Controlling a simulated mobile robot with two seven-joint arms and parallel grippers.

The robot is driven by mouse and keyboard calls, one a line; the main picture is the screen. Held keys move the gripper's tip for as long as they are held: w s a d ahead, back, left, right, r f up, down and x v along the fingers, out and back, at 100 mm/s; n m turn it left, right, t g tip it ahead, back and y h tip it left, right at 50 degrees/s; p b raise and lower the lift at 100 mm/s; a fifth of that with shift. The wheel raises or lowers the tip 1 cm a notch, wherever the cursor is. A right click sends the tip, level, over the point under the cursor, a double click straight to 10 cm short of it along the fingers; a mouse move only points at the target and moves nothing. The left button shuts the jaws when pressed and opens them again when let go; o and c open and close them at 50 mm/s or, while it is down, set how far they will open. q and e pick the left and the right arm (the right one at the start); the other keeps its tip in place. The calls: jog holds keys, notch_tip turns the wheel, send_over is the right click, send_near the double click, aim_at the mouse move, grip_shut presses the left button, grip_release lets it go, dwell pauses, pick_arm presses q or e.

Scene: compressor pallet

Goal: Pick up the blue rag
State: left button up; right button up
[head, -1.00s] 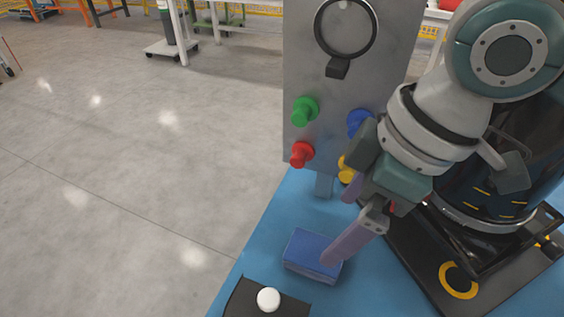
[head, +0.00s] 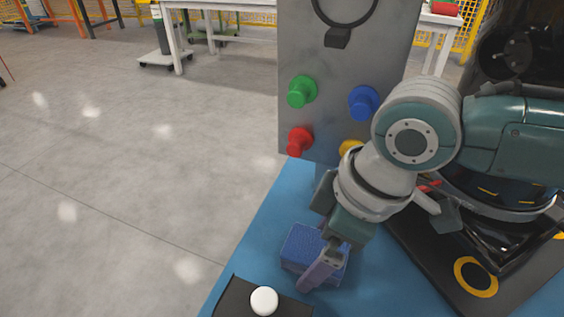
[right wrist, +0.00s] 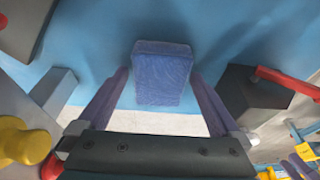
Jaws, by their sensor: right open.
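The blue rag (head: 303,247) is a folded block lying on the blue pallet top (head: 262,215), left of centre on it in the head view. My right gripper (head: 308,280) is over the rag, pointing down, with one purple finger in front of it and hiding part of it. In the right wrist view the rag (right wrist: 162,75) sits ahead, between the two open fingers (right wrist: 160,85). Whether the fingers touch the rag I cannot tell. My left gripper is not in view.
A grey panel (head: 345,95) with green, red, blue and yellow knobs stands behind the rag. A black box with a white button (head: 264,299) is in front of it. A dark machine base (head: 440,262) lies to the right. Open floor (head: 110,190) is at left.

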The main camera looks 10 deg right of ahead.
aim_at(320, 249)
jog(key=c, duration=1.2)
jog(key=shift+c, duration=0.2)
notch_tip(320, 249, up, 20)
jog(key=p, duration=0.6)
jog(key=o, duration=0.8)
jog(key=c, duration=0.6)
jog(key=shift+c, duration=0.2)
